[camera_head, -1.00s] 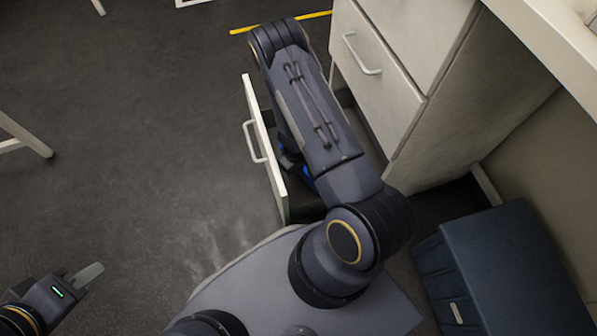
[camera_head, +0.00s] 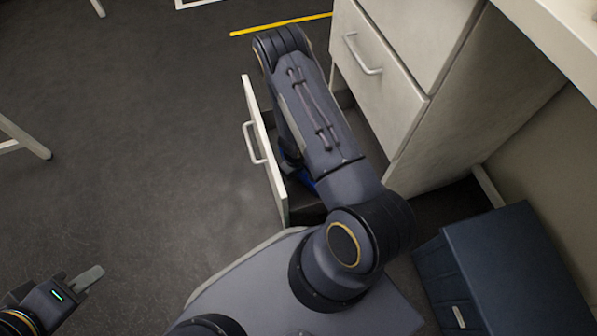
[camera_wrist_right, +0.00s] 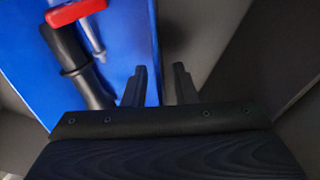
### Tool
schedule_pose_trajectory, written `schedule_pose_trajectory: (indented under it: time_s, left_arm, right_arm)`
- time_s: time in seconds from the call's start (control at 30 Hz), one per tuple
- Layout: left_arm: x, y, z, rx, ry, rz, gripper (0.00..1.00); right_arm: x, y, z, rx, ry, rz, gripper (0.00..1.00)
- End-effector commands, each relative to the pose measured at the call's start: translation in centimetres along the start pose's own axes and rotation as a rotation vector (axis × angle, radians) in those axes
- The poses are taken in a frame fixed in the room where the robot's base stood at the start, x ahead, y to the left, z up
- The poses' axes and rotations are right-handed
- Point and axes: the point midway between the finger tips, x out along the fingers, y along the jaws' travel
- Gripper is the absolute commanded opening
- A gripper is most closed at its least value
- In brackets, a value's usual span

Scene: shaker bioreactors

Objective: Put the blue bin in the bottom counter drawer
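The bottom counter drawer (camera_head: 262,150) is pulled open in the head view, its pale front and handle facing left. The blue bin shows there only as a small patch (camera_head: 307,180) inside the drawer, mostly hidden under my right arm. In the right wrist view the blue bin (camera_wrist_right: 118,40) fills the left side and holds a black tool with a red part and a grey rod. My right gripper (camera_wrist_right: 160,84) is open, with the bin's right wall between its fingers, apparently not gripped. My left gripper (camera_head: 90,278) is at the lower left, away from the drawer; its opening is unclear.
The white counter cabinet (camera_head: 450,130) stands right of the open drawer, with a closed drawer (camera_head: 375,75) above. A dark blue box-like unit (camera_head: 510,270) stands at the lower right. The floor (camera_head: 140,130) left of the drawer is clear.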

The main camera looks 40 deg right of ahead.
Motion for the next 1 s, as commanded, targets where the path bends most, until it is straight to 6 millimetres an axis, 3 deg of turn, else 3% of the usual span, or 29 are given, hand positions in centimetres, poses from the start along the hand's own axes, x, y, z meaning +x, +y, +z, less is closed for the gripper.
schedule_pose_trajectory:
  time_s: [0.3, 0.43, 1.0]
  left_arm:
    - [-2.7, 1.2, -1.4, 0.0, 0.0, 0.0, 0.29]
    - [-3.2, 1.5, -1.6, 0.0, 0.0, 0.0, 0.29]
    - [-3.4, 1.5, -1.7, 0.0, 0.0, 0.0, 0.29]
  right_arm:
    - [-5.5, 0.0, -0.1, -0.002, 0.001, 0.0, 0.25]
    - [-7.0, 0.1, -0.1, 0.0, 0.0, 0.001, 0.25]
    - [-7.6, 0.0, 0.0, 0.002, -0.001, 0.0, 0.25]
